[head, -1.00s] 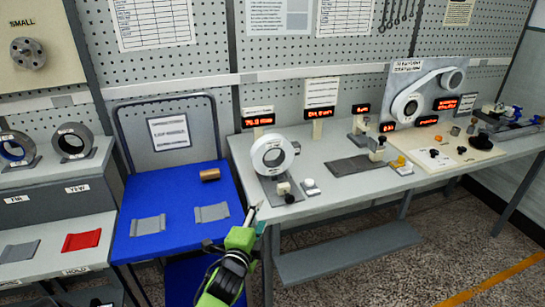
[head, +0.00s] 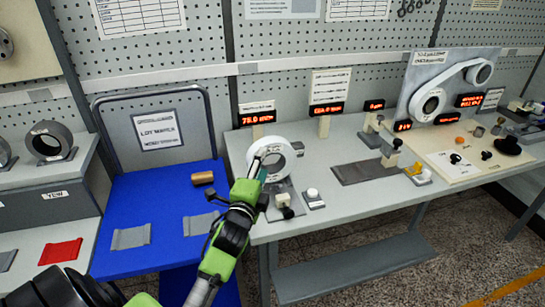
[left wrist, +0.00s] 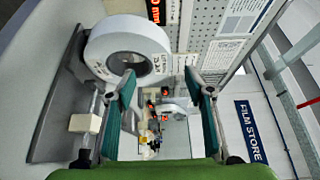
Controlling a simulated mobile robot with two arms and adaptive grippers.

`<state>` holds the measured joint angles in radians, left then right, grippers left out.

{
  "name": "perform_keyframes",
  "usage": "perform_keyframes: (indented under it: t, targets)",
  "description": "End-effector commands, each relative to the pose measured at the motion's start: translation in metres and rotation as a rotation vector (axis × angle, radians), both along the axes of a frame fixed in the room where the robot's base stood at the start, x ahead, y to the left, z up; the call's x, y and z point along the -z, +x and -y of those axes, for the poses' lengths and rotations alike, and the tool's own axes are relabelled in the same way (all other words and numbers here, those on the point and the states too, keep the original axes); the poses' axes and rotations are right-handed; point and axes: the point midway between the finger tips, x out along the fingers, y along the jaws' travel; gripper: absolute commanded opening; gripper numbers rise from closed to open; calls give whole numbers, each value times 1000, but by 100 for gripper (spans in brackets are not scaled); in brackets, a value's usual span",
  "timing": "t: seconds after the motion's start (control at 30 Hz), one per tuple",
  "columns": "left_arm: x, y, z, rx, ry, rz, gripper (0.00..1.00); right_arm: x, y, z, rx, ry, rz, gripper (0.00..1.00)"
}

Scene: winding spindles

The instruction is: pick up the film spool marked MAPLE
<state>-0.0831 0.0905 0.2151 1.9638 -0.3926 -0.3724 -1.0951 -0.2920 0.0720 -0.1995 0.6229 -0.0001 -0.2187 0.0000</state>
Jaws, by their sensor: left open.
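A white film spool (head: 288,155) stands upright in a grey holder on the left part of the bench, and it shows large at the upper left of the left wrist view (left wrist: 98,50). It has small dark print on its face, too small to read as MAPLE. My left gripper (head: 262,166) is in front of the spool in the head view and hides part of its left side. In the left wrist view its two teal-padded fingers (left wrist: 158,85) are spread and nothing is between them; the spool is beside the left finger. My right gripper is not in view.
A white-knobbed block (head: 283,199) and a small white button box (head: 313,196) sit at the spool's foot. A blue table (head: 165,202) with a brown roll (head: 203,178) and grey cradles stands left. Dark ring spools (head: 50,142) sit on the left shelf. Displays stand behind.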

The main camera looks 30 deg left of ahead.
Motion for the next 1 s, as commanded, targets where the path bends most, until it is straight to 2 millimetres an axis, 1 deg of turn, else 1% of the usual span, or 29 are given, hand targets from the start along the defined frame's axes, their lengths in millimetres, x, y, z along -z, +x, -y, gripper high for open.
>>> perform_keyframes:
  t: [0.03, 0.1, 0.23, 0.37, 0.47, 0.6, 0.8, 0.9, 1.0]
  targets:
    - [-3, 11, -4, 0, 1, 3, 48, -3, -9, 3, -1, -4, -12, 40]
    - [-3, 24, -9, 0, 2, 2, 48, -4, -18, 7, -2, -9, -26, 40]
    - [-2, 42, -15, 0, 1, 2, 48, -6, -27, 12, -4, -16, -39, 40]
    - [-1, 51, -18, 0, 0, 1, 48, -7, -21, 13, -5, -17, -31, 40]
    - [-1, 55, -20, 0, 0, 1, 48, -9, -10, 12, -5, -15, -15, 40]
    - [-2, 68, -24, 0, -1, 1, 48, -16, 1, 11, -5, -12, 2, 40]
    - [-1, 92, -33, 0, 0, 1, 48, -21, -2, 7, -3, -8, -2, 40]
    - [0, 99, -35, 1, 0, 0, 48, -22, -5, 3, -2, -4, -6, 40]
    - [0, 101, -36, 2, 0, 1, 48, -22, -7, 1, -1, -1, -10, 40]
